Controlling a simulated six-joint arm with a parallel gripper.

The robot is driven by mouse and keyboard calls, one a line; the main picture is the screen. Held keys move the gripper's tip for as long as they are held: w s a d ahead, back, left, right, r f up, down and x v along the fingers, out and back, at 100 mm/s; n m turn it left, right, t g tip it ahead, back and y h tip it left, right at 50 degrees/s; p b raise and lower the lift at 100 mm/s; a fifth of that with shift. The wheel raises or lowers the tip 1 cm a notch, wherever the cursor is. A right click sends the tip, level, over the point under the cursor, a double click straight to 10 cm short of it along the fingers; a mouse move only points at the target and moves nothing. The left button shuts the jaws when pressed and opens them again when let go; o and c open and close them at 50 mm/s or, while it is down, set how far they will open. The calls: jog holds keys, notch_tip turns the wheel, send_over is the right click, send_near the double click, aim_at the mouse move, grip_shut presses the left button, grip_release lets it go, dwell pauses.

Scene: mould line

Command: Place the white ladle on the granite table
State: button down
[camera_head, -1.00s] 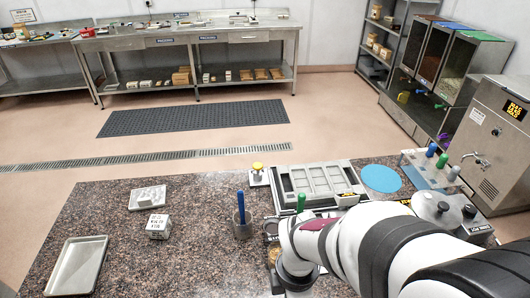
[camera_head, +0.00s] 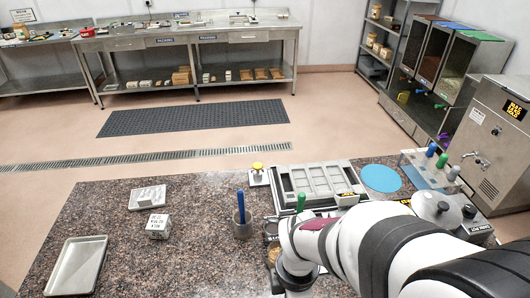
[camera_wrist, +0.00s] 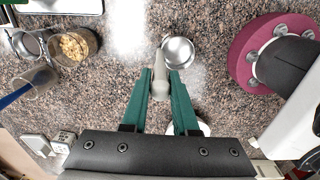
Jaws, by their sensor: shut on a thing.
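The white ladle (camera_wrist: 160,80) shows in the wrist view, with a pale handle and a round, shiny metal bowl (camera_wrist: 179,52) at the upper middle. My gripper (camera_wrist: 160,86) has green fingers shut on the handle, one on each side. The bowl lies beyond the fingertips. Whether the ladle touches the surface below cannot be told. The speckled brown granite table (camera_head: 205,205) fills the front of the head view and lies under the ladle in the wrist view (camera_wrist: 112,85). In the head view my arm hides the gripper and the ladle.
A cup with a blue-handled tool (camera_head: 242,222), a grey mould tray (camera_head: 318,182) and a blue disc (camera_head: 381,178) stand near my arm. A jar of tan bits (camera_wrist: 77,45) is left of the ladle. A metal tray (camera_head: 77,265) lies far left.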

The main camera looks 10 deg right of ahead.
jog(key=shift+r, duration=0.55)
notch_tip(320, 180, up, 3)
jog(key=shift+w, duration=0.1)
jog(key=s+d+r, duration=0.5)
jog(key=d+r, duration=0.1)
jog(key=d, duration=0.4)
jog(key=w+a+r+m, duration=0.3)
jog(key=w+a+m, duration=0.1)
jog(key=w+m, duration=0.4)
jog(key=w+a+r+m, duration=0.3)
jog(key=w+a+m, duration=0.1)
jog(key=w+m, duration=0.3)
jog(key=m, duration=0.2)
jog(key=shift+w+a+m, duration=0.35)
jog(key=shift+w+m, duration=0.05)
jog(key=shift+r, duration=0.1)
